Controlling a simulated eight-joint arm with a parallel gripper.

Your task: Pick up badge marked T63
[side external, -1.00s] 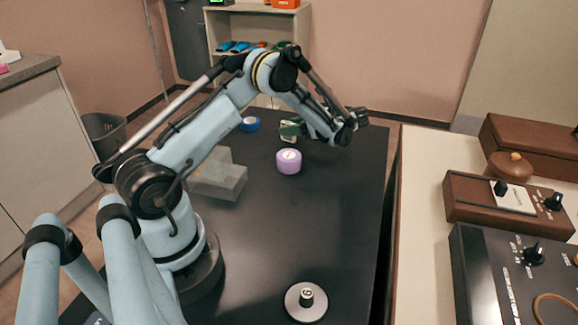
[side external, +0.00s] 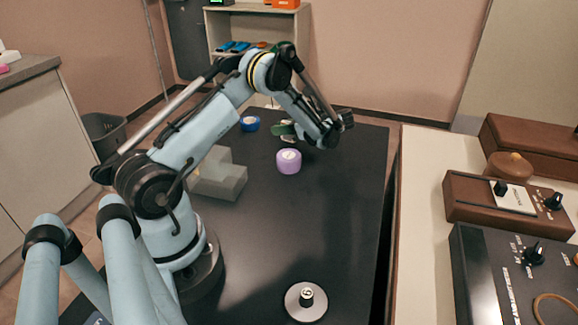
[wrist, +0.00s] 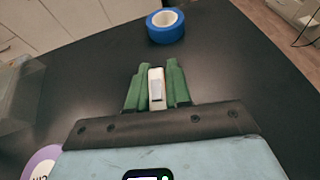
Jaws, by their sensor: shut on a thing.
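My gripper (wrist: 156,88) has green fingers, shut on a small off-white badge (wrist: 155,75) with a grey patch on its face. No marking on it can be read, so I cannot confirm T63. In the side external view my gripper (side external: 284,130) is low over the far part of the black table, behind the purple roll. The badge (side external: 288,139) shows there only as a pale sliver under the green fingers. I cannot tell whether it touches the table.
A purple roll (side external: 289,162) stands close in front of my gripper. A blue roll (side external: 250,124) is to the left, near the far edge. A translucent grey block (side external: 220,176) sits left. The table's right side is clear.

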